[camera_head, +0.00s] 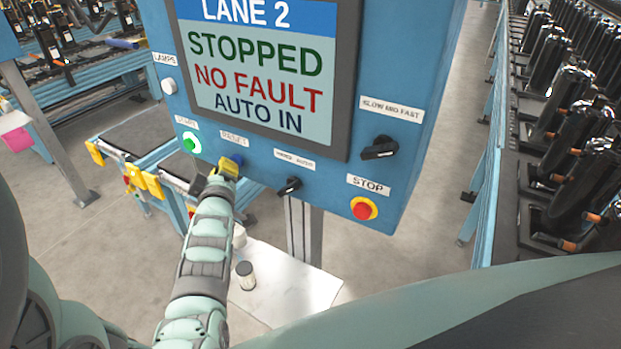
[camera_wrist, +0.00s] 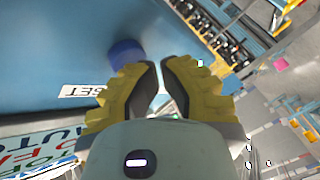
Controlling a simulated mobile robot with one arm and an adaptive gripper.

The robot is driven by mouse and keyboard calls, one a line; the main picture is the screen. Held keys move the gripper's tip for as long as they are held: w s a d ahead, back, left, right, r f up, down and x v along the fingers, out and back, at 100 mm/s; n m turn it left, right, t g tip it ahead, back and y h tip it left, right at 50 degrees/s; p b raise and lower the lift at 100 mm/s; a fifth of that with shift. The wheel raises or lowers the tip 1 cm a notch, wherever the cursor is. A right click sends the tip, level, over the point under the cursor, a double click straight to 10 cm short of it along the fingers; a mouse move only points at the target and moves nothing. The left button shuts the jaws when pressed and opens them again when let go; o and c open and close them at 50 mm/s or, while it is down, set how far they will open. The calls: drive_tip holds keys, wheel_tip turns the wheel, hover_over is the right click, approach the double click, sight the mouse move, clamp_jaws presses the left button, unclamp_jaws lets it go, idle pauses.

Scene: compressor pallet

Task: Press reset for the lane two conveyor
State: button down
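The blue control panel (camera_head: 405,50) has a screen (camera_head: 262,70) reading LANE 2, STOPPED, NO FAULT, AUTO IN. The blue reset button (camera_head: 236,158) sits under a RESET label, right of the lit green start button (camera_head: 191,143). My gripper (camera_head: 228,167) is at the reset button and partly covers it. In the wrist view the blue button (camera_wrist: 125,50) shows beyond the left yellow finger, with its label (camera_wrist: 82,90) upside down. My fingertips (camera_wrist: 158,63) are nearly together, with a narrow gap and nothing between them. I cannot tell whether they touch the button.
On the panel are a white lamps button (camera_head: 168,86), two black selector knobs (camera_head: 379,148) (camera_head: 289,187) and a red stop button (camera_head: 363,209). A loaded conveyor (camera_head: 505,150) runs along the right. A small canister (camera_head: 245,275) stands on a white surface below.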

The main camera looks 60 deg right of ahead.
drive_tip(key=shift+a+p, duration=0.6)
drive_tip(key=shift+a, duration=0.2)
drive_tip(key=a+p, duration=0.2)
drive_tip(key=a, duration=0.1)
drive_tip(key=a+p, duration=0.1)
drive_tip(key=a, duration=0.1)
drive_tip(key=shift+s, duration=0.25)
drive_tip(key=shift+r, duration=0.1)
idle(0.5)
